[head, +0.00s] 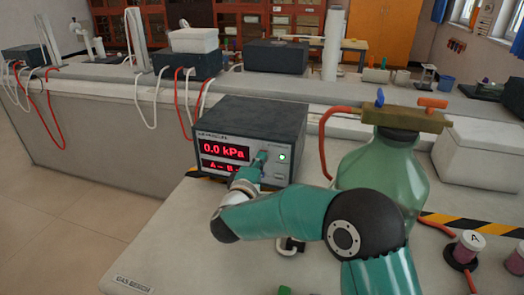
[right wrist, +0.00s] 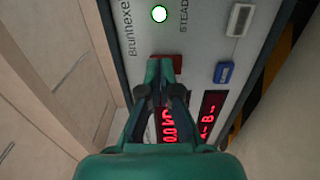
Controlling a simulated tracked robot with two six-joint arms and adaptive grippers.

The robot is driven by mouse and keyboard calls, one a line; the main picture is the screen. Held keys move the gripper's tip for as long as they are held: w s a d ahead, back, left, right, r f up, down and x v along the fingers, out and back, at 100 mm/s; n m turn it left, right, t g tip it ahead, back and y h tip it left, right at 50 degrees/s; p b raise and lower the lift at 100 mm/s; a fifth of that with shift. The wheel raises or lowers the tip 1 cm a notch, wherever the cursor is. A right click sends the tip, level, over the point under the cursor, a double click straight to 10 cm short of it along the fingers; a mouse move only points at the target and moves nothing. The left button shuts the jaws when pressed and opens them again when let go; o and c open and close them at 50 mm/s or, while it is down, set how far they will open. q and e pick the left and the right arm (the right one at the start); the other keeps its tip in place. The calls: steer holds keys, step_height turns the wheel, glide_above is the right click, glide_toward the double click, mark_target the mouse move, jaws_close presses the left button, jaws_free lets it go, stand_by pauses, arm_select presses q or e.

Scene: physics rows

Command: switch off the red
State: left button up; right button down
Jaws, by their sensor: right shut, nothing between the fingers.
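The red switch (right wrist: 177,63) shows in the right wrist view on the front panel of a dark instrument box (head: 250,125). My right gripper (right wrist: 165,68) is shut and empty, its tips directly over the red switch and covering part of it. I cannot tell whether they touch it or which way it is set. In the head view my right gripper (head: 261,158) is at the panel, right of the red displays, and hides the red switch. A blue switch (right wrist: 223,72) sits beside the red one. A green light (right wrist: 159,13) is lit. My left gripper is not in view.
The upper display (head: 224,151) reads 0.0 kPa. A green glass bottle (head: 385,170) with a brass valve top and red hose stands right of the box, close to my right arm. A purple spool (head: 466,250) marked A stands at right. The bench's front left is clear.

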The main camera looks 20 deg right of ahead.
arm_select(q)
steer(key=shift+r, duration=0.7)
arm_select(e)
steer(key=shift+d+r, duration=0.1)
steer(key=shift+r, duration=0.2)
arm_select(q)
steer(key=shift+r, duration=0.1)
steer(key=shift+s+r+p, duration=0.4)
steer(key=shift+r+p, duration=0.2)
steer(key=shift+p, duration=0.1)
arm_select(e)
steer(key=r+v, duration=0.1)
steer(key=v, duration=1.3)
steer(key=shift+r, duration=0.2)
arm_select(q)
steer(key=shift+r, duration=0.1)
arm_select(e)
steer(key=shift+w+r, duration=0.1)
